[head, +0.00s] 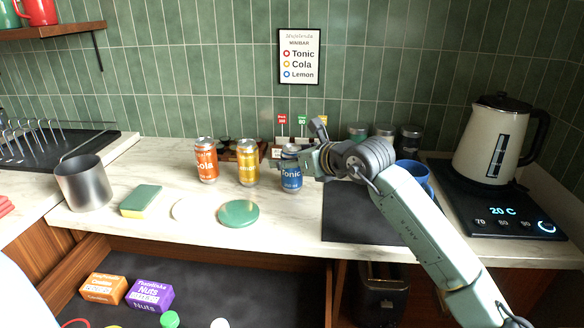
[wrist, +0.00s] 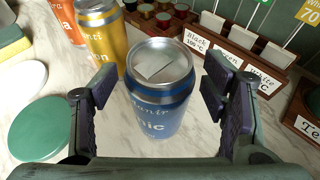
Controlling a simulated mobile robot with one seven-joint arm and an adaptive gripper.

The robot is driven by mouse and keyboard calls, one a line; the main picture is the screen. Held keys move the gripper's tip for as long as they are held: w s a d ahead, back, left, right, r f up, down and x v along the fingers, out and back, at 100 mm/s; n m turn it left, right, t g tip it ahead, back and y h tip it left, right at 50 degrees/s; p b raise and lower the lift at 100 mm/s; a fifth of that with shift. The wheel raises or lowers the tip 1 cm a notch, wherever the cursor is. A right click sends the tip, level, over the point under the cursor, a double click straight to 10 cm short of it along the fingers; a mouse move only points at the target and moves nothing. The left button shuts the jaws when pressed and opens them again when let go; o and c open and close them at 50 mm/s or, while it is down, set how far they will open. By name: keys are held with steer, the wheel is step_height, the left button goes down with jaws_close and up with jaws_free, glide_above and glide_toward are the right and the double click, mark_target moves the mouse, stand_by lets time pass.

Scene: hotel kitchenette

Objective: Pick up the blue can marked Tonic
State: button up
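The blue Tonic can (head: 291,174) stands upright on the marble counter, right of the yellow can (head: 247,163) and the orange Cola can (head: 206,161). In the wrist view the Tonic can (wrist: 160,90) stands between the two fingers of my gripper (wrist: 160,103), with its silver lid facing the camera. The fingers are spread, with a visible gap on each side of the can. In the head view my gripper (head: 300,161) is at the can and hides part of its upper side. The yellow can shows just left of it in the wrist view (wrist: 102,40).
A tea rack (wrist: 235,62) with labelled slots stands close behind and right of the can. A green disc (head: 238,213), a white disc (head: 187,208) and a sponge (head: 141,201) lie to the left. A kettle (head: 492,140) stands far right. An open drawer (head: 230,285) is below the counter.

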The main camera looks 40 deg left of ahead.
steer(key=c, duration=1.5)
